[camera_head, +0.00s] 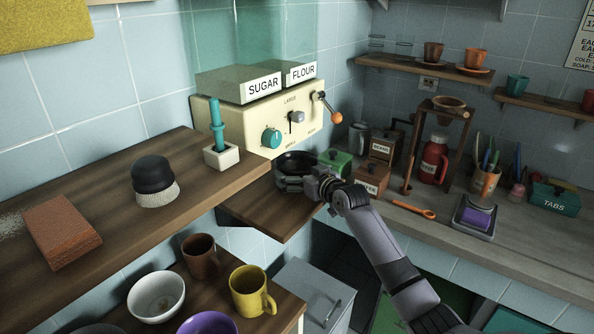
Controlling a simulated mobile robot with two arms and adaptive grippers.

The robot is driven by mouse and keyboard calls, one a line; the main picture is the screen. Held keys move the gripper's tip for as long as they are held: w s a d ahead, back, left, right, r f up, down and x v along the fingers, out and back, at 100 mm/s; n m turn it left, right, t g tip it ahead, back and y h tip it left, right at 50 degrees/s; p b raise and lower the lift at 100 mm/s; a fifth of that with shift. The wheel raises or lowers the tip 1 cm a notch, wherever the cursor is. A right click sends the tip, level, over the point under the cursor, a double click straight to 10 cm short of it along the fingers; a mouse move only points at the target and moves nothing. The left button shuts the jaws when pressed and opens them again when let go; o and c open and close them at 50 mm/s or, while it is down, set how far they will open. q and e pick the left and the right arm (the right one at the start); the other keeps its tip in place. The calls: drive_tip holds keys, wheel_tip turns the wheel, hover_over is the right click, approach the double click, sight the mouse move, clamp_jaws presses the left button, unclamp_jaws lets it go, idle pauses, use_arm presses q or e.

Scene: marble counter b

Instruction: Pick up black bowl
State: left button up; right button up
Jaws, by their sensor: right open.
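The black bowl (295,160) sits on a small wooden shelf in front of the cream dispenser, near the middle of the head view. My right arm comes in from the lower right, and my right gripper (297,184) is at the near right side of the bowl. Its dark fingers overlap the bowl in the picture, so I cannot tell whether they touch it. The gripper is open. The bowl's near side is partly hidden by it. My left gripper is not in view.
The dispenser (262,125) with sugar and flour bins stands behind the bowl. A green box (337,163) and a wooden coffee box (371,179) are close to the right. Mugs and bowls stand below.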

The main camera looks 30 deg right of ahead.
drive_tip(key=c, duration=1.2)
drive_tip(key=shift+o, duration=0.2)
drive_tip(key=shift+r, duration=0.1)
